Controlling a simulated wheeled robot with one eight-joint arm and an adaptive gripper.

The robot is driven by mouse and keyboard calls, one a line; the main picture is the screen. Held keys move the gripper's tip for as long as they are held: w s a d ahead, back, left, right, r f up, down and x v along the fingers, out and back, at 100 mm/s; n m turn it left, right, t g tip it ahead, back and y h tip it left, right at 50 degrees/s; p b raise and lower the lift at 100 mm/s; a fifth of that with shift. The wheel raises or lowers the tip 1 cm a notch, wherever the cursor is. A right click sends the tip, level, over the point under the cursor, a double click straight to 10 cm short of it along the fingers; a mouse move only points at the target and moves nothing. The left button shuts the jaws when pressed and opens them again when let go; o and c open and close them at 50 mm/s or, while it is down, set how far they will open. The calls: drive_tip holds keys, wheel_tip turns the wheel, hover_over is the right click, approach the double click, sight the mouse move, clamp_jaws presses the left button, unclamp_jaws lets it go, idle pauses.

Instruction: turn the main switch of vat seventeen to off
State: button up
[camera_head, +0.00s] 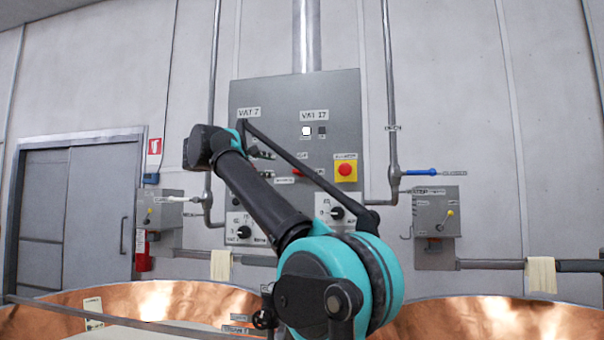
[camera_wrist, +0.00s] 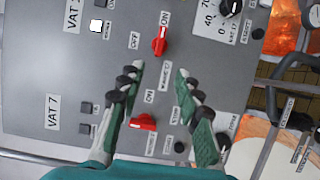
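The grey control panel (camera_head: 340,100) bears a VAT 17 label (camera_head: 314,115) on its right half. In the wrist view, the VAT 17 label (camera_wrist: 72,14) is cut by the top edge. Vat seventeen's red main switch (camera_wrist: 160,42) lies just beyond the fingertips, its handle toward the ON label (camera_wrist: 164,18); the OFF label (camera_wrist: 134,40) is to its left. In the head view the switch (camera_head: 297,171) is partly hidden by my arm. My gripper (camera_wrist: 160,72) is open and empty, apart from the switch. The head view does not clearly show its fingers.
Vat 7's red switch (camera_wrist: 144,122) shows between my fingers, its handle lying crosswise. A red emergency button (camera_head: 345,170) and a temperature dial (camera_head: 337,212) are close by. A white lamp (camera_head: 306,131) glows. Copper vats (camera_head: 500,318) stand in front.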

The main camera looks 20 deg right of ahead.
sight(299, 171)
drive_tip(key=x, duration=1.6)
drive_tip(key=shift+w+d, duration=0.2)
drive_tip(key=shift+d, duration=0.05)
clamp_jaws()
